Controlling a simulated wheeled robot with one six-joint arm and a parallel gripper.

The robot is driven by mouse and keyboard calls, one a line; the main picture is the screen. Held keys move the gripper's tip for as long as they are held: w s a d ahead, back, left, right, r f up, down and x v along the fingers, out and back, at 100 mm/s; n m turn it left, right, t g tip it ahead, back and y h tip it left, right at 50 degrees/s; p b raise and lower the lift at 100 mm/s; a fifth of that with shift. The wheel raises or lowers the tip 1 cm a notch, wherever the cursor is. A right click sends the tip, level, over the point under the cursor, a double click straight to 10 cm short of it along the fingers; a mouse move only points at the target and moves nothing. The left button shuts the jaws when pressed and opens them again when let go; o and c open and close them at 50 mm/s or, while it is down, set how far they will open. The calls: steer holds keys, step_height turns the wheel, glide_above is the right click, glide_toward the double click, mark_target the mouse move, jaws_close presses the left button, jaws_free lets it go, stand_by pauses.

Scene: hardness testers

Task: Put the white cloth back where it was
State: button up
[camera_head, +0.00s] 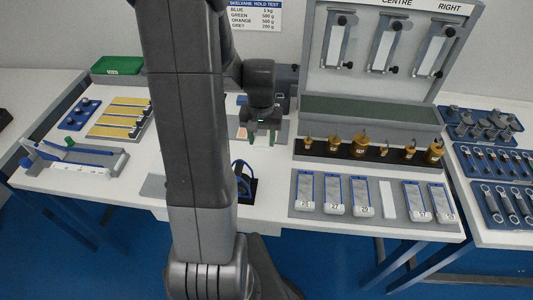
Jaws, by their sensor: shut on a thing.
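My gripper (262,137) is low over the back middle of the white table, fingers pointing down. It is shut on a small pale thing that looks like the white cloth (262,142); its edges are hard to tell from the white table. A grey surface lies around and behind the fingers. A small pinkish item (240,132) is just left of the fingers. My arm hides much of the table to the left of the gripper.
A grey tray (375,213) with numbered strips and one plain white strip (388,199) lies front right. Brass weights stand on a black rack (371,150) below the tester (388,45). A blue-handled tool (243,180) lies front centre. A green bin (117,66) stands back left.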

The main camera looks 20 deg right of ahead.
mark_target(262, 159)
steer(key=shift+f, duration=3.15)
steer(key=shift+f, duration=0.15)
steer(key=o, duration=1)
steer(key=shift+c, duration=0.2)
step_height(262, 159, up, 12)
steer(key=shift+r, duration=0.2)
